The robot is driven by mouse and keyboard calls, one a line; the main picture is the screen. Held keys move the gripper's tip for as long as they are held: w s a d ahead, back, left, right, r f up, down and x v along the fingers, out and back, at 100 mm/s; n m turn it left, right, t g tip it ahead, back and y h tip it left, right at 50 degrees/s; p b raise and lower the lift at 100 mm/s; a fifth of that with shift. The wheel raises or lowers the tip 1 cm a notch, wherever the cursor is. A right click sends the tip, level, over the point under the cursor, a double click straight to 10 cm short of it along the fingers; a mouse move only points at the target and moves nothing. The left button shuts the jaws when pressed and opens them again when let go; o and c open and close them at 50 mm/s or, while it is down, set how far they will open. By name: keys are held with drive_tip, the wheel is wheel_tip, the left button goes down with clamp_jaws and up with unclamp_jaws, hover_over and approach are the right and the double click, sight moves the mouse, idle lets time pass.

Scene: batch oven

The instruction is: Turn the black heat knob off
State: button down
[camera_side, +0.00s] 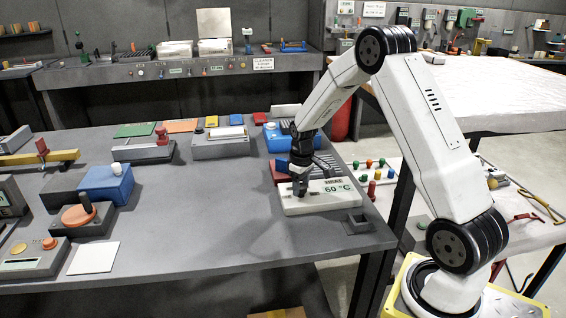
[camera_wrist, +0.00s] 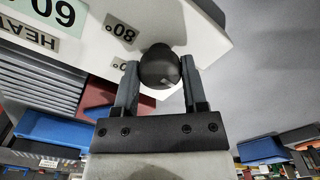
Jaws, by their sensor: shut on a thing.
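The black heat knob (camera_wrist: 159,66) is round, with a pale mark on its rim, and sits on a white panel. In the wrist view, the two fingers of my gripper (camera_wrist: 160,88) stand on either side of it, shut on it. In the side view, my gripper (camera_side: 300,183) reaches down to the left part of the white heat unit (camera_side: 325,205), and the knob is hard to make out there. The unit's display (camera_side: 337,189) reads 60 °C. An 80° label (camera_wrist: 121,30) is beside the knob in the wrist view, and another label is partly hidden by a finger.

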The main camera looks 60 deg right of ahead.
sight(301, 186)
drive_tip(key=shift+r+n, duration=0.1)
drive_tip(key=shift+n, duration=0.3)
drive_tip(key=shift+c, duration=0.7)
unclamp_jaws()
drive_tip(key=shift+r, duration=3.9)
drive_tip(key=s+a+t, duration=0.1)
drive_tip(key=s+a, duration=0.5)
drive_tip(key=a, duration=0.4)
drive_tip(key=s+a+f+t, duration=0.1)
drive_tip(key=s+a, duration=0.6)
drive_tip(key=a, duration=0.4)
drive_tip(key=shift+s+a+f+t, duration=0.2)
drive_tip(key=shift+f+t, duration=0.05)
drive_tip(key=shift+t, duration=0.05)
